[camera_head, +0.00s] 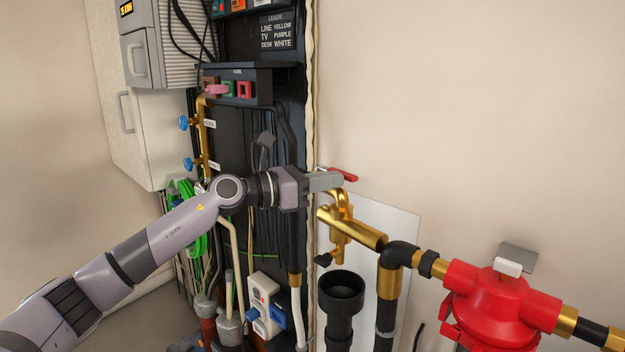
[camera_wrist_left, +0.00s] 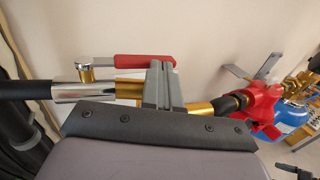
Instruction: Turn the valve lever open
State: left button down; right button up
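The valve lever is a red handle (camera_head: 340,173) on a brass valve body (camera_head: 342,222) right of the dark cable panel. In the left wrist view the red lever (camera_wrist_left: 140,62) lies about level, along the pipe, with its left end at a metal pivot (camera_wrist_left: 86,72). My left gripper (camera_head: 328,181) is at the lever in the head view and covers part of it. In the left wrist view its two grey fingers (camera_wrist_left: 164,86) are close together, in front of the lever's right end. They look shut with nothing between them; whether they touch the lever is unclear. My right gripper is not in view.
A red round fitting (camera_head: 497,305) sits on the pipe at right. A black open-topped pipe (camera_head: 341,290) stands below the valve. The cable panel (camera_head: 265,150) with cables and a white socket box (camera_head: 266,305) is at left. The wall at right is bare.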

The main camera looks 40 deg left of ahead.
pick_arm(q)
jog(key=shift+w+d, duration=0.35)
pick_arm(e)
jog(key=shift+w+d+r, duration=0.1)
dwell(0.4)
